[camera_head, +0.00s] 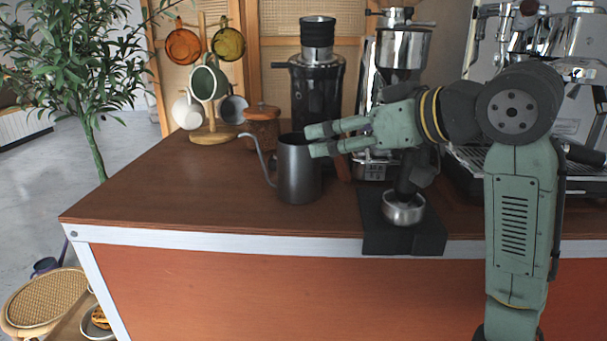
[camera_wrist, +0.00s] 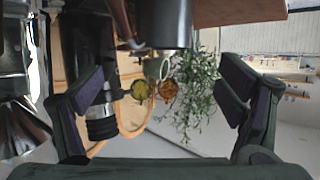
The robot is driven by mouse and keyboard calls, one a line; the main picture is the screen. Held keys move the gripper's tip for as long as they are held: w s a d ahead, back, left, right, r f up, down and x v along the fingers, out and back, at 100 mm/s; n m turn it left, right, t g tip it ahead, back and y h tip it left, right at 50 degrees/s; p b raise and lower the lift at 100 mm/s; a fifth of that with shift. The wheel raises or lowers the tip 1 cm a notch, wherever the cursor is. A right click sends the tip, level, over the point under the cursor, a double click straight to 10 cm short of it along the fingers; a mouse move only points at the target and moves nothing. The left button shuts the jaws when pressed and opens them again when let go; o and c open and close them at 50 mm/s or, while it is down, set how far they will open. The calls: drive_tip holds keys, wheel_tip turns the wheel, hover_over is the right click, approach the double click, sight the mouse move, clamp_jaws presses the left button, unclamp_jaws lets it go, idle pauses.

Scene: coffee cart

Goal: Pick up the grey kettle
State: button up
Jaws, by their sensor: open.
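The grey kettle (camera_head: 298,172) stands upright on the brown cart top, left of the middle, with its thin curved spout pointing left. In the wrist view the kettle (camera_wrist: 165,22) shows as a dark cylinder at the top centre, cut off by the frame edge. My gripper (camera_head: 312,140) points left at the kettle's upper right side; its fingertips overlap the kettle's rim in the picture. In the wrist view the two fingers of my gripper (camera_wrist: 160,78) are spread wide with nothing between them. The kettle's handle is not clearly seen.
A wooden-lidded jar (camera_head: 262,128) stands just behind the kettle. A black grinder (camera_head: 317,85) and a chrome grinder (camera_head: 402,50) stand behind. A black tamping mat (camera_head: 375,235) with a metal portafilter (camera_head: 403,208) lies to the right. The cart top (camera_head: 150,190) is clear to the left.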

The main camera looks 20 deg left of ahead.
drive_tip(key=p, duration=0.1)
approach(287, 143)
drive_tip(key=shift+x, duration=2.9)
drive_tip(key=shift+c, duration=0.3)
drive_tip(key=c, duration=2)
